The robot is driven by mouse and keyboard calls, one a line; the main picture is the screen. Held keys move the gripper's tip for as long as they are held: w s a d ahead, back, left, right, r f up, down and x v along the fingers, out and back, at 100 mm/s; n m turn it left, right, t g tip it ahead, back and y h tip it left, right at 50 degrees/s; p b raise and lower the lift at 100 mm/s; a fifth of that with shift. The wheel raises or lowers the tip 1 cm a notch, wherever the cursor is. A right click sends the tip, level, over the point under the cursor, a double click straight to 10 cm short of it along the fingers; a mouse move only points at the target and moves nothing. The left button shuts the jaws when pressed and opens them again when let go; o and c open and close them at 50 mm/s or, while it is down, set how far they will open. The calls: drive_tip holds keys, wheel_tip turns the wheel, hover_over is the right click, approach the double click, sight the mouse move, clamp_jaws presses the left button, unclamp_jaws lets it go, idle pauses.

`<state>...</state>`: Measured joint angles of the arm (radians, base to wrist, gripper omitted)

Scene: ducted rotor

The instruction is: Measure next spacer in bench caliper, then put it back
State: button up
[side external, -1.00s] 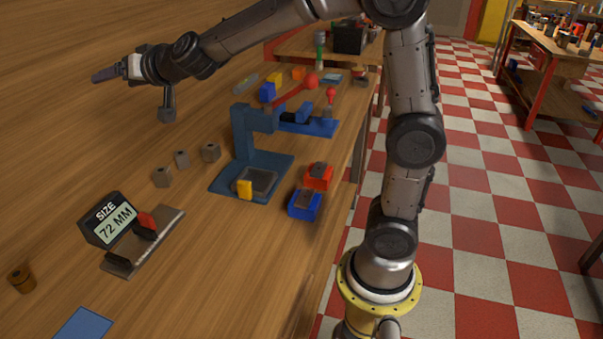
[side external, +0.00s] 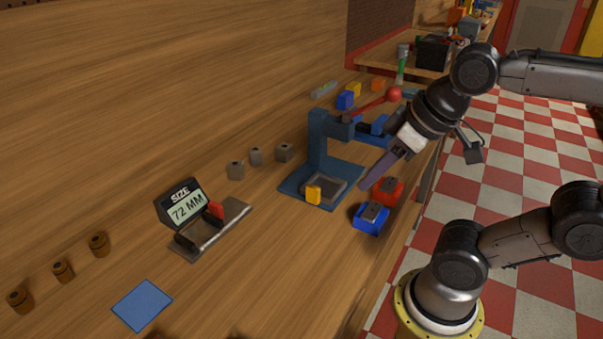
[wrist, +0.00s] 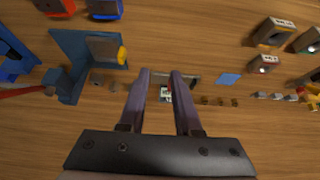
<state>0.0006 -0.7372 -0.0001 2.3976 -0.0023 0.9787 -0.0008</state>
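The bench caliper (side external: 210,228), with a dark display reading SIZE 72 MM (side external: 187,207) and a red-tipped jaw (side external: 215,210), stands on the bench. It also shows between my fingers in the wrist view (wrist: 166,92). Its jaws look empty. Three brown cylinders with dark holes (side external: 62,271) stand in a row at left; they show in the wrist view (wrist: 220,102). I cannot tell which are the spacers. My gripper (wrist: 161,74) is open and empty. In the side view my gripper (side external: 370,181) hangs above the bench right of the caliper.
A blue press (side external: 318,150) with a red-knobbed lever (side external: 393,94) stands close to my gripper. A flat blue square (side external: 142,305) lies at front left. Bench around the caliper is clear.

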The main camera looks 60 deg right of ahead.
drive_tip(key=w+r, duration=0.4)
drive_tip(key=r, duration=0.1)
drive_tip(key=shift+w+d+r, duration=0.1)
drive_tip(key=shift+w+d, duration=0.2)
drive_tip(key=shift+w, duration=0.1)
clamp_jaws()
drive_tip(key=w+d+r+m, duration=0.1)
drive_tip(key=w+d+r, duration=0.15)
drive_tip(key=w, duration=0.35)
drive_tip(key=m+g, duration=0.4)
drive_tip(key=g, duration=0.2)
hover_over(290, 165)
wheel_tip(290, 165, down, 19)
wheel_tip(290, 165, down, 9)
drive_tip(key=shift+f, duration=0.15)
